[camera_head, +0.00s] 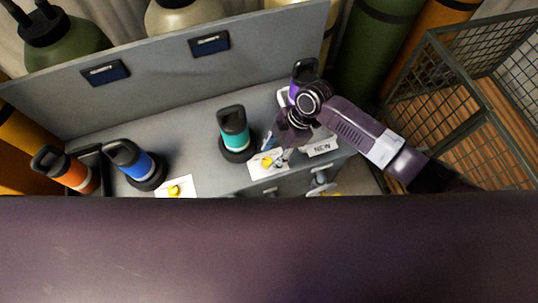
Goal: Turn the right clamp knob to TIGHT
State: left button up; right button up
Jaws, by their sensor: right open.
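The right clamp knob (266,161) is small and yellow, on a white label plate at the front of the grey bench. I cannot read its marks or tell its setting. My right gripper (278,148) is open, just to the right of and above the knob in the head view; I cannot tell whether it touches it. The left clamp knob (175,190), also yellow, sits on another white plate farther left. My left gripper is not in view.
A teal cylinder (234,132) and a blue cylinder (137,162) stand in dark round bases on the bench. An orange cylinder (72,171) is at the left, and a purple one (293,91) is behind my right arm. A wire cage (440,95) stands at the right.

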aim_at(267, 162)
jog(key=shift+x, duration=1.3)
jog(key=shift+c, duration=0.6)
grip_shut()
